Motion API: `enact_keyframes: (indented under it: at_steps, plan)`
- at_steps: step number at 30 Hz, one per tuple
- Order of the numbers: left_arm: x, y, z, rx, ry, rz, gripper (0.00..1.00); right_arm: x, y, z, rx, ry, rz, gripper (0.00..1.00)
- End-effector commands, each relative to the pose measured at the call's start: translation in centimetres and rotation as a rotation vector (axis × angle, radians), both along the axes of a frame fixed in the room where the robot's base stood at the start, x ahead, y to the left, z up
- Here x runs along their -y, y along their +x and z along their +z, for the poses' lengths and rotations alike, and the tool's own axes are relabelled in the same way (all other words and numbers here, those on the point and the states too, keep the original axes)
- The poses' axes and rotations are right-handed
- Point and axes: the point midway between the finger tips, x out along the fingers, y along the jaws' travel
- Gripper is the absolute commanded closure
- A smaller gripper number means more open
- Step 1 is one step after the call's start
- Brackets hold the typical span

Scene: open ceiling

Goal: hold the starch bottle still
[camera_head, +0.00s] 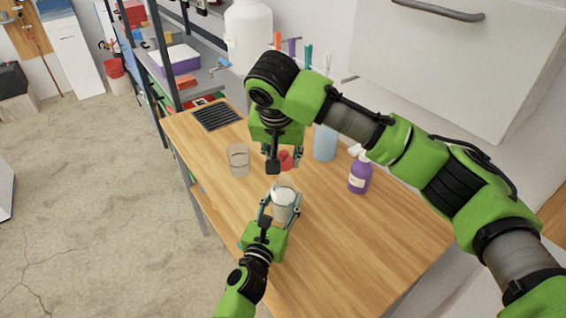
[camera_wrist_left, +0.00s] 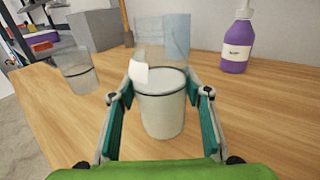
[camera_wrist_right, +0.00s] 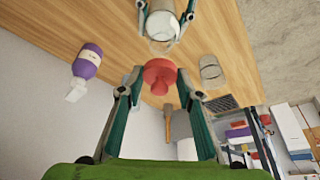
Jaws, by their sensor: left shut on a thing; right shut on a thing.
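The starch bottle (camera_head: 284,207) is a clear vessel with white contents, upright on the wooden table. In the left wrist view its white-filled lower part (camera_wrist_left: 162,115) sits between the fingers, with a clear upper part and a pale label above. My left gripper (camera_head: 281,203) is shut on it from the near side. My right gripper (camera_head: 286,164) points down behind the bottle and is shut on a red stopper (camera_wrist_right: 159,75). The stopper looks apart from the bottle, though the exact gap is unclear. It does not show in the left wrist view.
An empty glass beaker (camera_head: 238,160) stands left of the bottle. A dark grille (camera_head: 216,116) lies at the table's far left. The near right tabletop is clear.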

Motion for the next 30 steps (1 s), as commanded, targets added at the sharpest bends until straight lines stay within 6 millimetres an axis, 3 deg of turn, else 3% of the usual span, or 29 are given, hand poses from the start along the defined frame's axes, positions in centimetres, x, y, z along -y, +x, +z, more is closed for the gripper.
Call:
enact_keyframes:
  at_steps: [9,10,12,23,30]
  plan:
    - [0.0,0.0,-0.1,-0.002,0.002,0.001,0.85,0.0,0.0,0.4,0.000,0.000,0.000,0.87]
    - [0.0,0.0,-0.1,-0.002,0.002,0.001,0.50,0.0,0.0,0.4,0.000,0.000,0.000,0.87]
    - [0.0,0.0,-0.1,-0.002,0.002,0.000,0.36,0.0,0.0,0.4,0.000,0.000,0.000,0.87]
    - [-0.1,-0.2,-0.1,-0.001,0.001,0.000,0.36,0.0,0.0,0.3,0.000,0.000,0.000,0.87]
    - [-1.1,-3.5,-0.2,-0.003,0.003,-0.001,0.36,0.0,0.0,0.3,0.000,0.000,0.000,0.87]
